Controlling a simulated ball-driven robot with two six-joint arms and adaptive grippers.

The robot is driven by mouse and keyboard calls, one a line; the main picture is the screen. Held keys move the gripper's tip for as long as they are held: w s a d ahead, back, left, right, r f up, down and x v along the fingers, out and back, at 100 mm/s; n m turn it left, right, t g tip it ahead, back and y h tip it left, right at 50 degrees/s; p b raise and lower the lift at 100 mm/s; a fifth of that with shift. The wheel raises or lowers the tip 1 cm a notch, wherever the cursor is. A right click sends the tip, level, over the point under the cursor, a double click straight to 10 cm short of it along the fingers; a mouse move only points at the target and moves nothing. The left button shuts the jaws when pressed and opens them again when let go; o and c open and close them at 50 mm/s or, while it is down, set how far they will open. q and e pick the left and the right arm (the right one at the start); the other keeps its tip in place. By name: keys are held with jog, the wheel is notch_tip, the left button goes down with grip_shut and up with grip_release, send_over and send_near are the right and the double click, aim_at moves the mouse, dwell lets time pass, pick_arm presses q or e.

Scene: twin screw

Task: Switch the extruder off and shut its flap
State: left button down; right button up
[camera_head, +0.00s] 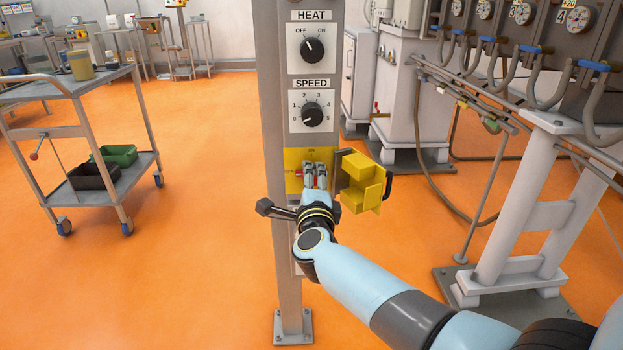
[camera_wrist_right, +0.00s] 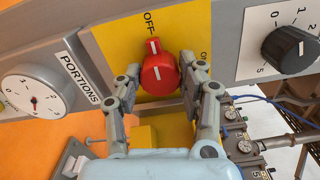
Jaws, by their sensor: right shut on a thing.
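A red rotary switch (camera_wrist_right: 158,76) sits on a yellow plate (camera_wrist_right: 104,32) in the right wrist view. Its white mark points toward the OFF label. In the head view the red switch (camera_head: 299,173) shows only partly, on the post's yellow plate (camera_head: 292,158). My right gripper (camera_head: 313,178) is in front of it, and its fingers (camera_wrist_right: 160,82) are shut on the switch from both sides. The yellow box-shaped flap (camera_head: 362,182) stands swung open to the right of the plate, with a dark handle at its outer edge. My left gripper is not in view.
The grey post (camera_head: 274,100) carries the HEAT knob (camera_head: 312,49) and SPEED knob (camera_head: 312,114) above the switch. A PORTIONS dial (camera_wrist_right: 36,91) shows in the wrist view. A dark-knobbed lever (camera_head: 265,207) sticks out left. A cart (camera_head: 72,88) stands left; pipes and a frame (camera_head: 520,200) stand right.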

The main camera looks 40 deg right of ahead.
jog(key=o, duration=1.2)
jog(key=shift+a, duration=0.1)
jog(key=v, duration=1.2)
